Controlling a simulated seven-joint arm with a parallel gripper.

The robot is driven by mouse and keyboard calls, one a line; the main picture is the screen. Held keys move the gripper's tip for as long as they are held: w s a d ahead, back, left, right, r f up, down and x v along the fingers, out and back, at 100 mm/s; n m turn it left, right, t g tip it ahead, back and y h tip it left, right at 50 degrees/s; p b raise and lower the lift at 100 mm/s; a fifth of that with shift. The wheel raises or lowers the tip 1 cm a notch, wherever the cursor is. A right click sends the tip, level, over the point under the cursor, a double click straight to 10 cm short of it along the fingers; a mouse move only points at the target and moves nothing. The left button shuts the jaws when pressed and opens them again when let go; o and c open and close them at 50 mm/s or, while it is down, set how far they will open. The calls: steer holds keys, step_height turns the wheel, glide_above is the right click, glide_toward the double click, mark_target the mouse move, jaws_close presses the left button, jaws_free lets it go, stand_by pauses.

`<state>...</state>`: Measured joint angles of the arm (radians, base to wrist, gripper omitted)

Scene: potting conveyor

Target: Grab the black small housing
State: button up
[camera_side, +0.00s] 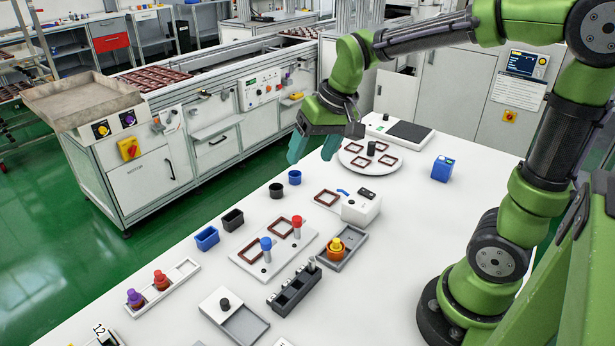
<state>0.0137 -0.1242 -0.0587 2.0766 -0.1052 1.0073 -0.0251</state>
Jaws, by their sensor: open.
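Two black open-topped housings stand on the white table: a small round cup-like one (276,191) and a rectangular one (232,219) to its lower left. The round one looks the smaller; I cannot tell for sure which is the one named. Both are upright and uncovered. My gripper (315,150) has teal fingers, which are apart with nothing visible between them. It hangs above the table, up and to the right of both black housings, touching neither, in front of a round white plate.
A blue round housing (294,177) stands close beside the black round one, and a blue rectangular housing (207,237) beside the black rectangular one. The white turntable (349,160) holds brown frames and black parts. A fixture plate (290,262) with red and blue-topped pins lies nearer.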

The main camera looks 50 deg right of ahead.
steer(key=w+d+f+g+h, duration=0.1)
steer(key=w+d+f, duration=0.2)
steer(key=w, duration=0.4)
steer(key=w+d+f+g+h, duration=0.1)
steer(key=w+d+f, duration=0.2)
steer(key=w, duration=0.4)
glide_above(276, 184)
steer(key=s+a, duration=0.2)
steer(key=s, duration=0.1)
steer(key=f, duration=0.9)
steer(key=shift+w+d+f, duration=0.1)
steer(key=shift+w+f, duration=0.05)
steer(key=shift+w, duration=0.1)
steer(key=f, duration=0.3)
steer(key=w+f, duration=0.1)
steer(key=f, duration=0.1)
steer(key=shift+d+f, duration=0.25)
steer(key=c, duration=1.1)
